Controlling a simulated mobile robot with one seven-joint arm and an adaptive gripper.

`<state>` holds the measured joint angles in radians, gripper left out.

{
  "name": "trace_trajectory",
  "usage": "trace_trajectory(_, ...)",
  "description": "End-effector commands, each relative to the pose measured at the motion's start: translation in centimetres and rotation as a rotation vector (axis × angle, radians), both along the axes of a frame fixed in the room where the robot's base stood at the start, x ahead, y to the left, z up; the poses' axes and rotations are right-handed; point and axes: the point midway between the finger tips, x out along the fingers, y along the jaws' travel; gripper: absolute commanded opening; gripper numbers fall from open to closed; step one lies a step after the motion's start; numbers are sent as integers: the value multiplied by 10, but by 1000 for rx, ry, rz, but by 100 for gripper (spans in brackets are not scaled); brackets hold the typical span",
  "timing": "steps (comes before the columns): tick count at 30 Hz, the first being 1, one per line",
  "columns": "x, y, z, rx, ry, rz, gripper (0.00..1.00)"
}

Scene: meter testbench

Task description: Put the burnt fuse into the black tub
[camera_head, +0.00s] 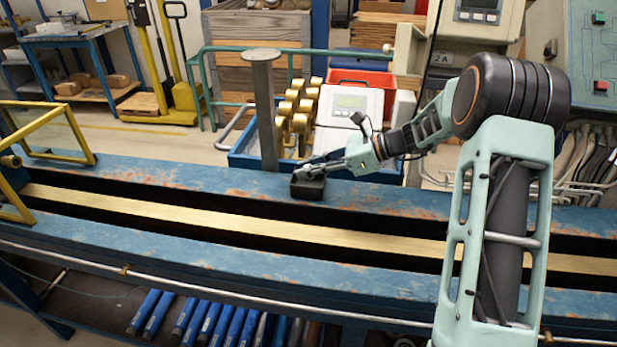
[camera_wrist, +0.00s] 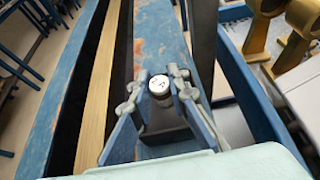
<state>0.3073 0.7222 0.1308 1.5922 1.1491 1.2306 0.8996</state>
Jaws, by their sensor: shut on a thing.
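The fuse (camera_wrist: 159,84) is a small cylinder with a white marked end, held between the two fingers of my gripper (camera_wrist: 158,92) in the wrist view. I cannot read the marking or see if it is burnt. The black tub (camera_head: 308,189) is a small dark box on the blue bench rail in the head view. My gripper (camera_head: 312,171) is shut on the fuse directly over or at the tub. The tub also shows as a dark shape (camera_wrist: 167,130) around the fingers in the wrist view. I cannot tell if the fuse's lower end is inside the tub.
The worn blue bench (camera_head: 210,178) with a brass-coloured strip (camera_head: 200,214) runs across the view. A grey post (camera_head: 265,110) stands just left of the tub. Behind are a blue tray (camera_head: 240,160) with brass parts and a white meter (camera_head: 348,104). The rail left of the post is clear.

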Motion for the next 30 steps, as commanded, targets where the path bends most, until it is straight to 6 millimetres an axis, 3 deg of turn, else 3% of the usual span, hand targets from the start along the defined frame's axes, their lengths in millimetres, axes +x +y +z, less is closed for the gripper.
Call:
trace_trajectory(4, -1, -1, -25, 0, 5, 0, 0)
trace_trajectory(21, -2, -2, -37, -2, 4, 0, 0)
trace_trajectory(22, -2, -2, -37, -2, 4, 0, 19)
trace_trajectory(23, -2, -2, -37, -3, 5, -1, 22)
trace_trajectory(30, -3, -2, -39, -5, 8, -1, 23)
